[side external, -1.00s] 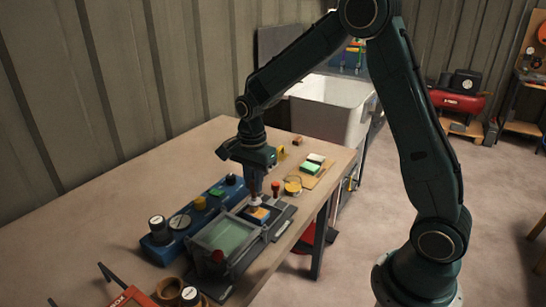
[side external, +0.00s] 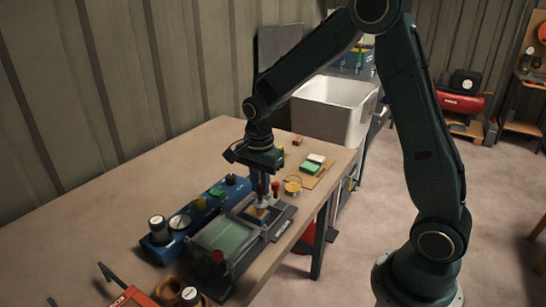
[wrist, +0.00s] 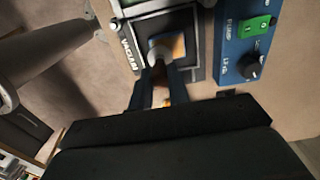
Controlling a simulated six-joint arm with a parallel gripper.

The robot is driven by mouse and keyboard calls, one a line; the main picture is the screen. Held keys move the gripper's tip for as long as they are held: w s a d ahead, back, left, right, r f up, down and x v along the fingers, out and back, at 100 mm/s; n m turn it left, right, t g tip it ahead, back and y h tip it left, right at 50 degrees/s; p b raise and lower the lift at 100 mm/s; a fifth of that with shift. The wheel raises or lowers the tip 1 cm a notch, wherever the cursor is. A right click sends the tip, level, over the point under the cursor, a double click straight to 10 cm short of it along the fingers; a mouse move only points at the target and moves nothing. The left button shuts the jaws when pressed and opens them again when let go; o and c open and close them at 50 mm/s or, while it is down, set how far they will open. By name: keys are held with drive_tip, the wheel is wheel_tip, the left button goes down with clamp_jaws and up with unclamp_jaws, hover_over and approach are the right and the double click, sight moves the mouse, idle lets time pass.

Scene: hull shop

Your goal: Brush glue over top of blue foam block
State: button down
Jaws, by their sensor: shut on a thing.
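My gripper (side external: 263,194) points down over the black vacuum fixture at the bench's front edge and is shut on a brush. The brush (wrist: 158,50) shows in the wrist view as a pale grey head beyond my fingertips (wrist: 160,74). The foam block (wrist: 180,44) lies under the brush head in the dark recess; its visible top is partly blue and partly orange. In the side view the block (side external: 253,213) is partly hidden by the brush and fingers. I cannot tell whether the bristles touch it.
A blue control unit (side external: 190,225) with knobs and a green switch (wrist: 257,25) stands beside the fixture. A green-windowed frame (side external: 222,236) adjoins it.

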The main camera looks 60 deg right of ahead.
drive_tip(key=shift+s, duration=0.4)
drive_tip(key=shift+w, duration=0.2)
drive_tip(key=shift+w, duration=0.5)
drive_tip(key=shift+w, duration=0.15)
drive_tip(key=shift+w, duration=0.65)
drive_tip(key=shift+w, duration=0.15)
drive_tip(key=shift+w, duration=0.55)
